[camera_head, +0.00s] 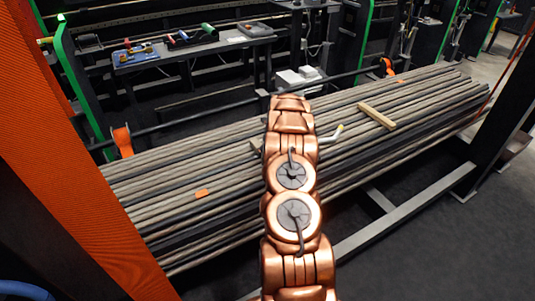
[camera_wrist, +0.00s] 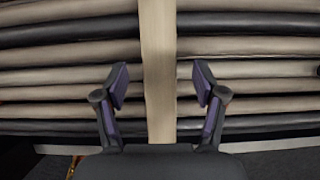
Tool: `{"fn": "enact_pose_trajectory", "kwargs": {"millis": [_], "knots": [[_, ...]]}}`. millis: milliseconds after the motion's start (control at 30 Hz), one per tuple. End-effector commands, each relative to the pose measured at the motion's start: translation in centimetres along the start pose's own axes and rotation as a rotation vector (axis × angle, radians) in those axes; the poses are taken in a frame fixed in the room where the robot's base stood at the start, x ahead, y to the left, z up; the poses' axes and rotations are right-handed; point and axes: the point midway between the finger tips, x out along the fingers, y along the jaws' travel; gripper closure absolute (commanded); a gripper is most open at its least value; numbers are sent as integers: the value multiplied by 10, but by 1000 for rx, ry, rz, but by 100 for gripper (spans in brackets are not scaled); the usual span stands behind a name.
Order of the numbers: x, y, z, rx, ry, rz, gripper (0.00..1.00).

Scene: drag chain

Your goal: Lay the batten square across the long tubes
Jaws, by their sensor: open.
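In the head view a pale wooden batten (camera_head: 377,116) lies on top of the bundle of long tubes (camera_head: 210,170), across them, to the right of my arm. In the wrist view a pale wooden strip (camera_wrist: 158,75) runs up the picture, about square to the tubes (camera_wrist: 70,50) behind it. My gripper (camera_wrist: 160,85) is open, with one finger on each side of this strip and a gap on both sides. My arm hides the gripper in the head view. I cannot tell whether the strip is the same batten.
A pale piece (camera_head: 255,145) and a bent pale rod (camera_head: 332,134) show beside my arm on the bundle. Small orange pieces (camera_head: 202,193) lie on the tubes. An orange post (camera_head: 65,150) stands at the left. A tool bench (camera_head: 190,45) stands behind.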

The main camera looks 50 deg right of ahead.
Motion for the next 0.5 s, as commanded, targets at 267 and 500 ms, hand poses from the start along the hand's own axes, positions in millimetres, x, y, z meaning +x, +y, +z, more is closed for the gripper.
{"fn": "enact_pose_trajectory", "kwargs": {"millis": [267, 500], "knots": [[-37, 0, 0, 1, 0, 1, 30], [-67, 1, -1, 0, 1, 2, 30]]}}
